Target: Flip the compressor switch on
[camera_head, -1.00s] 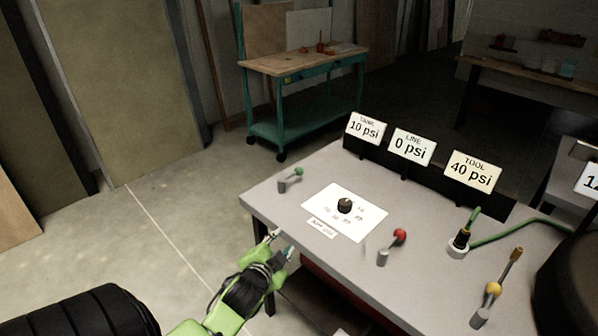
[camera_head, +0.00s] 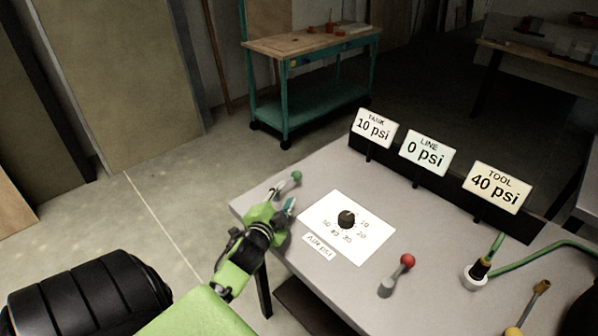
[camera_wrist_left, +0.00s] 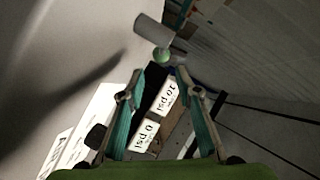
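A small lever with a green ball tip (camera_head: 296,176) stands at the left corner of the grey bench; I take it for the compressor switch, though no label on it is readable. My left gripper (camera_head: 283,199) is right at this lever and covers much of its base in the head view. In the left wrist view, the green ball (camera_wrist_left: 162,55) and its grey post (camera_wrist_left: 152,31) lie just beyond the fingertips. The fingers of the left gripper (camera_wrist_left: 168,72) are apart with nothing between them. Whether they touch the lever is not clear. My right gripper is not in view.
The grey bench (camera_head: 330,170) holds a black dial (camera_head: 346,219) on a white plate, a red-ball lever (camera_head: 406,261) and a green hose (camera_head: 535,246). Signs at the back read TANK 10 psi (camera_head: 374,128), LINE 0 psi (camera_head: 426,154) and TOOL 40 psi (camera_head: 497,187).

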